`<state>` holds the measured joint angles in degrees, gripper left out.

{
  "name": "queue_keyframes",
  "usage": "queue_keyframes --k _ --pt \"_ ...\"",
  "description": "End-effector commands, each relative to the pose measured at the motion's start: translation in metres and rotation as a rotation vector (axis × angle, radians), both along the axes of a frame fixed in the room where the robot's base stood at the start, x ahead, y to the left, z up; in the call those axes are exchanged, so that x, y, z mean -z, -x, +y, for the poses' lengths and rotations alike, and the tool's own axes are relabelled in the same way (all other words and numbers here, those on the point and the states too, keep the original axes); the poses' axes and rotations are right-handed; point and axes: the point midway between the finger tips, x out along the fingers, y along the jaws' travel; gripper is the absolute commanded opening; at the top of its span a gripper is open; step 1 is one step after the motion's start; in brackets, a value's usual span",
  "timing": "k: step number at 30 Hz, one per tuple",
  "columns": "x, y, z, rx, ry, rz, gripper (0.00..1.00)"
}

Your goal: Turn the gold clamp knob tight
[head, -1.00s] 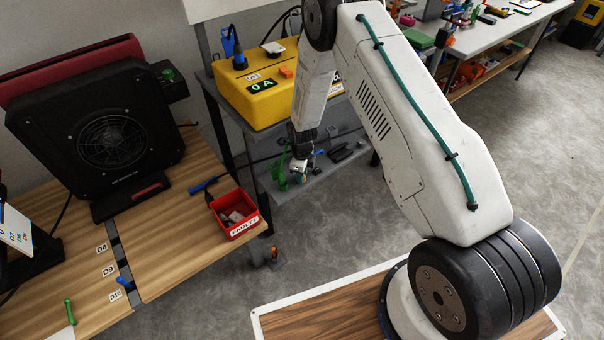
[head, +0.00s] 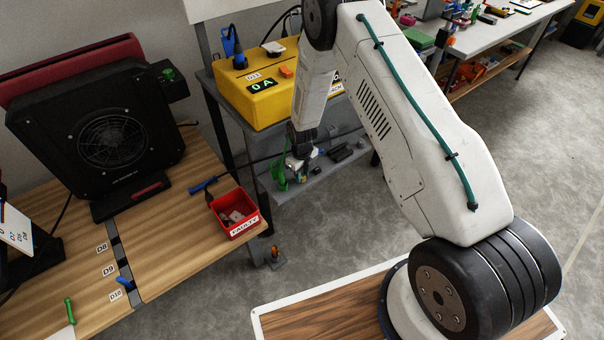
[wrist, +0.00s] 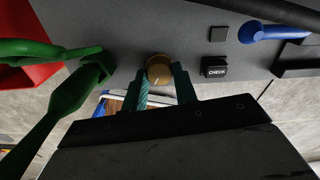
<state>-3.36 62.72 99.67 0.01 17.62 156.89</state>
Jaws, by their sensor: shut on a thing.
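The gold knob (wrist: 159,69) shows in the wrist view at the front edge of a grey shelf, with a pale mark on its face. My gripper (wrist: 160,82) has its two teal fingers on either side of the knob and is shut on it. In the head view my gripper (head: 298,168) is small and low at the grey cart's lower shelf (head: 305,184). The knob cannot be made out there. Whether the clamp is tight cannot be seen.
A green tool (wrist: 70,92) stands close left of my gripper in the wrist view. A black block marked CHECK (wrist: 214,67) and a blue handle (wrist: 262,33) are to the right. A red bin (head: 236,214) sits on the wooden bench, left of my arm in the head view.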

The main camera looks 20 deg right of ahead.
Motion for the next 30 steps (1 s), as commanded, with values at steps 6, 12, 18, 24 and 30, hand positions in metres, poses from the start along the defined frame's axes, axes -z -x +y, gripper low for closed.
queue_keyframes --k 6,12,18,24,30 --pt "-0.001 -0.001 0.0 0.0 0.0 -0.003 0.06" --pt "-0.001 -0.001 0.0 -0.001 0.0 -0.002 0.5" --pt "-0.001 -0.001 0.0 -0.001 0.0 -0.001 0.5" --pt "-0.021 -0.001 0.0 -0.001 0.0 -0.003 0.5" --pt "-0.039 0.03 -0.001 -0.001 0.0 0.002 0.5"
